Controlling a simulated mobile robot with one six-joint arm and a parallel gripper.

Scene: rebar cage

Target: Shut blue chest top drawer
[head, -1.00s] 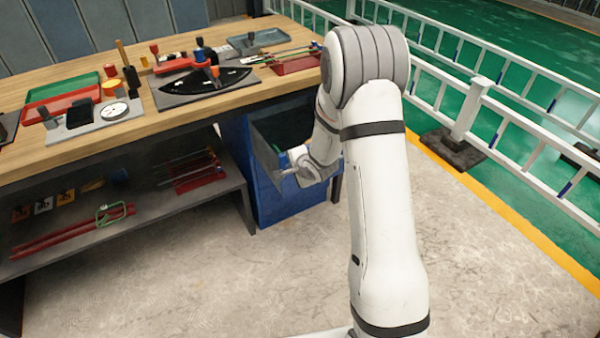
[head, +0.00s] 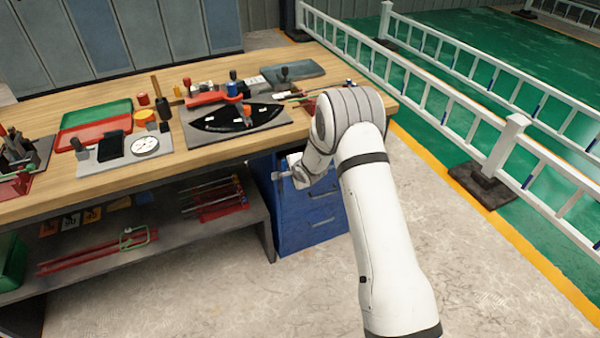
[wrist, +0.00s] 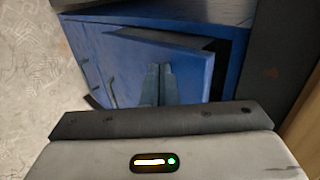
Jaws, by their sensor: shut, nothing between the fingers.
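The blue chest (head: 312,215) stands under the right end of the workbench, with two lower drawer fronts and handles in the head view. Its top drawer (wrist: 195,70) shows in the wrist view, standing a little way out; a dark gap shows along its edge. My gripper (wrist: 160,72) is shut and empty, its fingertips against or very near the drawer's front; I cannot tell whether they touch. In the head view my gripper (head: 284,175) is at the upper front of the chest, and my wrist hides most of the top drawer.
The wooden workbench (head: 90,189) overhangs the chest and holds tools and trays. A lower shelf (head: 175,240) with red racks is left of the chest. The floor in front is clear. A white railing (head: 505,145) runs along the right.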

